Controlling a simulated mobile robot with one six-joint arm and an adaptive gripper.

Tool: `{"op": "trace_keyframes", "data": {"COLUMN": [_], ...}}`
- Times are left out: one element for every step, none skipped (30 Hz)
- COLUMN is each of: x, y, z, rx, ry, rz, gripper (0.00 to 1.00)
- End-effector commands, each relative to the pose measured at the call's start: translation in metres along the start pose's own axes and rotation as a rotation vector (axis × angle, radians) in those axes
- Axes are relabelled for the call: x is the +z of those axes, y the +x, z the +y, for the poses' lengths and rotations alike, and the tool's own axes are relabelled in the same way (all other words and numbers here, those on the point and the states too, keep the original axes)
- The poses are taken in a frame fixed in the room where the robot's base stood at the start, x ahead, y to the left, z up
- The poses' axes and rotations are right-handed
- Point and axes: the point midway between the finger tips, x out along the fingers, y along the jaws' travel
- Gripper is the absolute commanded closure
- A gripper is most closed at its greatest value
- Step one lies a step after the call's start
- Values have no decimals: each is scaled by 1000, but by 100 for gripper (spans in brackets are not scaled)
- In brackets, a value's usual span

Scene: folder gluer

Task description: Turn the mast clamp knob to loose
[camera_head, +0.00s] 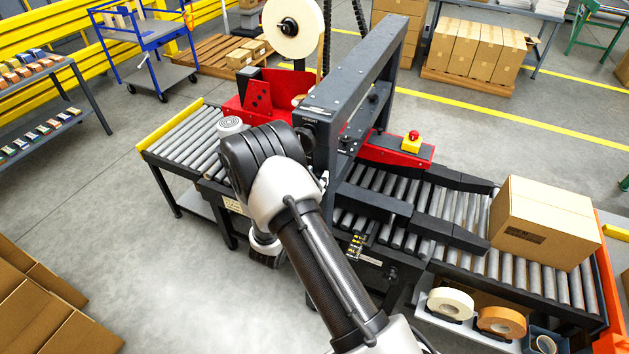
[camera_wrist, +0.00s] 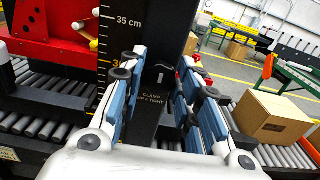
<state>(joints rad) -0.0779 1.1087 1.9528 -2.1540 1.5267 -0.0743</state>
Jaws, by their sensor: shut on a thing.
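The mast (camera_wrist: 130,45) is a dark upright post with a height scale marked in cm, in the wrist view. A label on its face reads in part "CLAMP" and "UP = TIGHT". The mast clamp knob (camera_wrist: 161,72) shows as a small grey piece above that label, between my fingers. My gripper (camera_wrist: 163,66) has its blue-padded fingers on either side of it and is shut on it. The fingers hide part of the knob, and its exact angle is hard to tell. In the head view my arm covers the gripper and knob.
The dark machine frame (camera_head: 365,65) rises over the roller conveyor (camera_head: 475,205). A cardboard box (camera_head: 545,222) sits on the rollers at right. A red arm with a yellow-based emergency button (camera_head: 412,143) lies behind the frame. Open floor (camera_head: 160,270) is at left.

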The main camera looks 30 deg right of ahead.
Motion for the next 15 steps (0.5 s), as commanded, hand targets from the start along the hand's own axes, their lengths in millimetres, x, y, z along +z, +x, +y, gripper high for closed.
{"op": "trace_keyframes", "data": {"x": [0,0,0,0,0,0,0,0,0,0,0,0,0,0,0], "y": [0,0,0,0,0,0,0,0,0,0,0,0,0,0,0], "z": [0,0,0,0,0,0,0,0,0,0,1,1,1,1,1], "rx": [0,0,0,0,0,0,0,0,0,0,0,0,0,0,0], "ry": [-7,-13,-24,-35,-46,-65,-81,-99,-124,-146,-169,-202,-227,-254,-291], "rz": [0,0,0,0,0,0,0,0,0,0,0,0,0,0,0], "gripper": [93,93,93,93,93,93,93,93,93,93,93,93,93,93,93]}}
